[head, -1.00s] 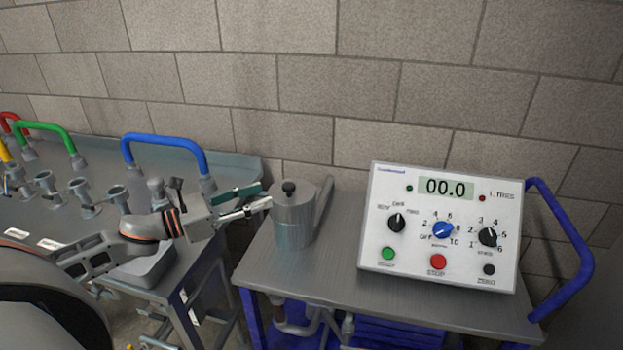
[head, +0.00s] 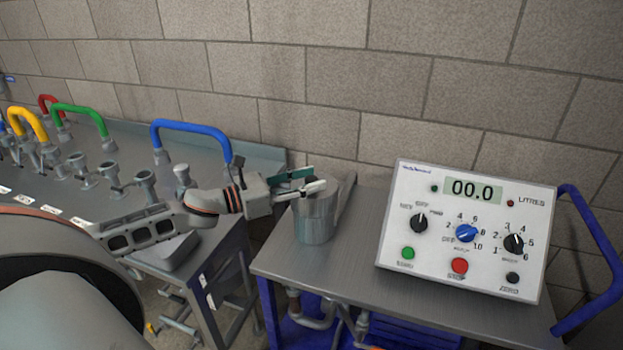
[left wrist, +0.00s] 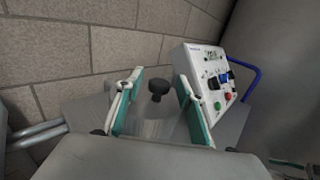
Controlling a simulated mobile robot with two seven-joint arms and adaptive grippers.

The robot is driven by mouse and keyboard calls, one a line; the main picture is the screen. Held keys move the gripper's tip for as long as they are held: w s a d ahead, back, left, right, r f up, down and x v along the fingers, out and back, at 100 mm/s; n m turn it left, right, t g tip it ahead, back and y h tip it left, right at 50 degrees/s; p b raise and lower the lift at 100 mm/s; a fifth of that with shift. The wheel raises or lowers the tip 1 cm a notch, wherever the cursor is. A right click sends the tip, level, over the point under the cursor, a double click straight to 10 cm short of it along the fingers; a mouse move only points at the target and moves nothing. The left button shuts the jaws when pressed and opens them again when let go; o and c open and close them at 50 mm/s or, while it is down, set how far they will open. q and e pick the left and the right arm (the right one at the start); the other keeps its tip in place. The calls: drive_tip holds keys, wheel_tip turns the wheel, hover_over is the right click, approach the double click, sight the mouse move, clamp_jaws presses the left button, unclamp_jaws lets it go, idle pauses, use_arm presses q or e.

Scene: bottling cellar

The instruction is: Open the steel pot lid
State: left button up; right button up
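The steel pot (head: 316,224) stands upright on the steel top of the blue-framed cart, near its left end. My left gripper (head: 322,180) reaches in from the left at the height of the pot's top, and its fingers hide the lid's knob in the head view. In the left wrist view, the black knob (left wrist: 158,88) stands up from the steel lid (left wrist: 155,128) between the two teal-padded fingers of the left gripper (left wrist: 155,78). The fingers are wide apart, with gaps on both sides of the knob. The lid appears to be on the pot. My right gripper is not in view.
A white control box (head: 466,232) showing 00.0 stands on the cart top (head: 345,268) right of the pot. A blue cart handle (head: 583,265) rises at the right. A steel bench (head: 120,205) with coloured pipe loops is at the left. A block wall is close behind.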

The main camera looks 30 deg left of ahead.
use_arm(q)
drive_tip(key=shift+w+d, duration=0.2)
drive_tip(key=shift+w, duration=0.2)
clamp_jaws()
